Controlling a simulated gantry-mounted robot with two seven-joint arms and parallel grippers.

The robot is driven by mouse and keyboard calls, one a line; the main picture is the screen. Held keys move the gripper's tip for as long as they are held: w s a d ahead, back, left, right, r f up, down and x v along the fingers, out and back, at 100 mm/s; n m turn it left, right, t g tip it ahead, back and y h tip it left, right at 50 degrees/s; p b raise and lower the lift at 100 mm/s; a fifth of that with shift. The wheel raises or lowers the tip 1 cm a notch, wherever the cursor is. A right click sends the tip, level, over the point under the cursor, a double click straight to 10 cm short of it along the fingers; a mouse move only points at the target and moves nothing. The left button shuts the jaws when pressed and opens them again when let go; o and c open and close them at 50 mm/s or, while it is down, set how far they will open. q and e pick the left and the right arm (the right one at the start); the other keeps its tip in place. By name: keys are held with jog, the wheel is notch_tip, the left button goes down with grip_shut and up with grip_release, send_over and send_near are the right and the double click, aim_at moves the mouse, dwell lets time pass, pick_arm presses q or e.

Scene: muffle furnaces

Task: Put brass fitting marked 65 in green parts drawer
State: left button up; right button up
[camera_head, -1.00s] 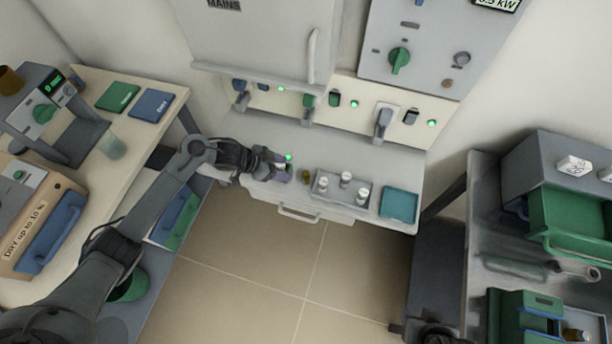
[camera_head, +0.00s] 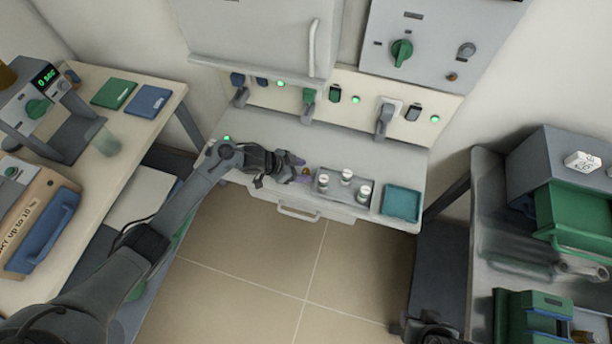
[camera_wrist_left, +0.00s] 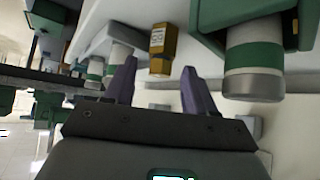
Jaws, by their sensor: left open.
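The brass fitting (camera_head: 306,172) stands near the front of the white bench below the switch panel. In the left wrist view the fitting (camera_wrist_left: 163,48) shows a pale label that I cannot read. My left gripper (camera_head: 297,168) is open and empty. Its two purple fingers (camera_wrist_left: 160,85) point at the fitting, which appears in line with the gap between them, slightly beyond the tips. A green drawer (camera_head: 575,212) sits under a grey cabinet at the right, and a green bin (camera_head: 510,318) stands below it. I cannot tell which is the parts drawer.
A grey tray (camera_head: 325,192) with white-capped jars lies just right of the fitting, and a teal tray (camera_head: 402,203) further right. A green-banded jar (camera_wrist_left: 253,65) looms close to the right finger in the wrist view. Open floor (camera_head: 260,270) lies before the bench.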

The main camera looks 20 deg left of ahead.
pick_arm(q)
jog(key=shift+c, duration=0.4)
grip_shut()
jog(key=shift+r, duration=0.1)
